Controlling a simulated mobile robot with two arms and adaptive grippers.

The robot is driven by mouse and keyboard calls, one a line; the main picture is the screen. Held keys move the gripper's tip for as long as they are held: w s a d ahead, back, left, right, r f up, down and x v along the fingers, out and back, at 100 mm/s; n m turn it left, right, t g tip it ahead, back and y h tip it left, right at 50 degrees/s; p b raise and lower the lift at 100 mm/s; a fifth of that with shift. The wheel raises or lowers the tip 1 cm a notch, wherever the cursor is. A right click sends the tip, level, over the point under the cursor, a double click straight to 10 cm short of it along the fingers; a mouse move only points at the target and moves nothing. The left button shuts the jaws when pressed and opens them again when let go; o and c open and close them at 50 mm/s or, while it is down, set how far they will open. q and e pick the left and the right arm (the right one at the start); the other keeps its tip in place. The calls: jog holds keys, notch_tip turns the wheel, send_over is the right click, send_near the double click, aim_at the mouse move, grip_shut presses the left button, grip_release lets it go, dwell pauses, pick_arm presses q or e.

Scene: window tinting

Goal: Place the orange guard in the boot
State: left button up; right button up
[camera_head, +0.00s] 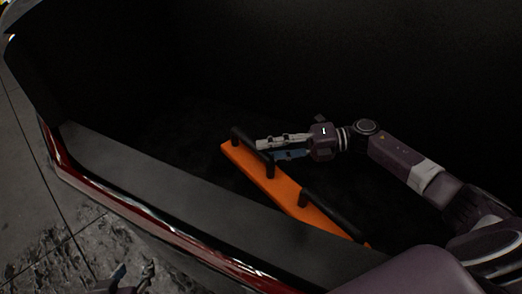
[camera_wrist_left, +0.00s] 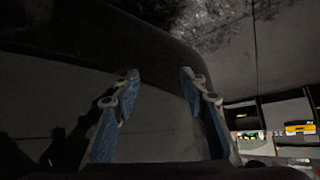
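The orange guard (camera_head: 285,191), a long flat bar with black handles, lies inside the dark boot, just behind the boot's sill (camera_head: 190,185). My right gripper (camera_head: 268,150) is at the guard's far-left handle (camera_head: 246,144) in the head view. Its fingers look spread, with a blue pad showing. One fingertip overlaps the handle in the picture; I cannot tell whether it touches. My left gripper (camera_head: 133,277) is open and empty, low at the bottom edge, outside the boot. Its two blue-padded fingers also stand apart in the left wrist view (camera_wrist_left: 160,82).
The car's red rear edge (camera_head: 150,223) runs along the boot opening. The boot interior behind the guard is dark and looks clear. Grey floor (camera_head: 60,240) lies outside the car. Shelves with a yellow item (camera_wrist_left: 300,128) show in the left wrist view.

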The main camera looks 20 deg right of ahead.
pick_arm(q)
jog(key=shift+s+a+f+g, duration=0.15)
jog(key=shift+s+f+g, duration=0.15)
jog(key=shift+s, duration=0.2)
jog(key=shift+s+a+f+g, duration=0.2)
jog(key=shift+s+f, duration=0.1)
jog(key=shift+s, duration=0.15)
pick_arm(e)
jog(key=v, duration=0.9)
jog(key=shift+s+d, duration=0.2)
jog(key=shift+d, duration=0.05)
pick_arm(q)
jog(key=shift+w, duration=0.1)
